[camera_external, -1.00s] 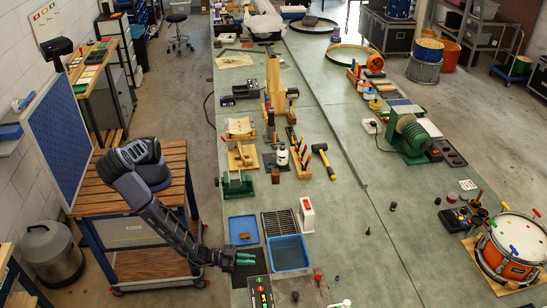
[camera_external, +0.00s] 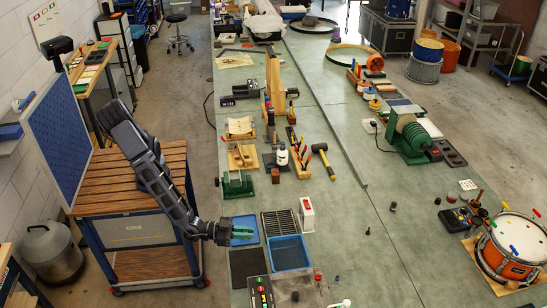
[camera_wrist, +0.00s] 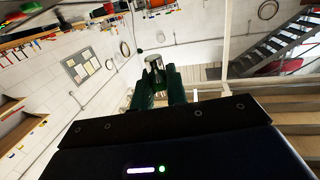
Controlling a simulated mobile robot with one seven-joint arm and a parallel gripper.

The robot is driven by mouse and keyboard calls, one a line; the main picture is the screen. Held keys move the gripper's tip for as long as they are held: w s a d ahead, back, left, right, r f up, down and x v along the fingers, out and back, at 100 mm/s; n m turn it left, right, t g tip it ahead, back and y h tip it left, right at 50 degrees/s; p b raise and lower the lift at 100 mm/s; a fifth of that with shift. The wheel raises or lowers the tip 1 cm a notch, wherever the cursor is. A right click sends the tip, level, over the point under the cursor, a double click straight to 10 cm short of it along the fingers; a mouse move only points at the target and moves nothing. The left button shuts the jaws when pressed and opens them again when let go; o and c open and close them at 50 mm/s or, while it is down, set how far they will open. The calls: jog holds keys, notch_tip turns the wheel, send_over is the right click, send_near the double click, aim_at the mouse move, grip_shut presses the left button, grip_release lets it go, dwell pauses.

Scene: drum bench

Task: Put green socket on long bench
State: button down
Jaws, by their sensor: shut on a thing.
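My gripper (camera_external: 242,231) has green fingers and reaches over the left edge of the long bench (camera_external: 345,235), which has a grey-green top. In the external view it is in front of a small blue tray (camera_external: 246,222). In the wrist view my gripper (camera_wrist: 157,88) is shut on a shiny, silver-looking socket (camera_wrist: 154,64), which stands out past the fingertips. Its lower part is hidden between the fingers. No green shows clearly on it. In the external view the socket cannot be told apart from the fingers.
A black mat (camera_external: 248,265) and a deeper blue bin (camera_external: 289,252) are close to my gripper. A dark rack (camera_external: 279,223), a red-and-white box (camera_external: 306,214) and a control panel (camera_external: 290,290) stand nearby. The bench middle is mostly clear.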

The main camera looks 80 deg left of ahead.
jog(key=shift+r, duration=0.2)
jog(key=shift+w+a+r, duration=0.2)
jog(key=shift+a+r, duration=0.05)
jog(key=shift+r, duration=0.15)
jog(key=s+a+r+m+g+h, duration=0.2)
jog(key=a+r+m+g+h, duration=0.3)
jog(key=a+r+h, duration=0.45)
jog(key=w+a+n+t+y, duration=0.2)
jog(key=w+a+y, duration=0.1)
jog(key=w+a, duration=0.75)
jog(key=w+a+n+t+y, duration=0.1)
jog(key=w+a+t+y, duration=0.25)
jog(key=w+a, duration=0.7)
jog(key=w+a+n+y, duration=0.2)
jog(key=a+y, duration=0.1)
jog(key=a, duration=1.2)
jog(key=w+a+n+y, duration=0.1)
jog(key=a+n+y, duration=0.1)
jog(key=a, duration=1.4)
jog(key=shift+w+a+y, duration=0.3)
jog(key=shift+w+y, duration=0.1)
jog(key=shift+y, duration=0.3)
jog(key=shift+r, duration=0.1)
jog(key=shift+d, duration=0.1)
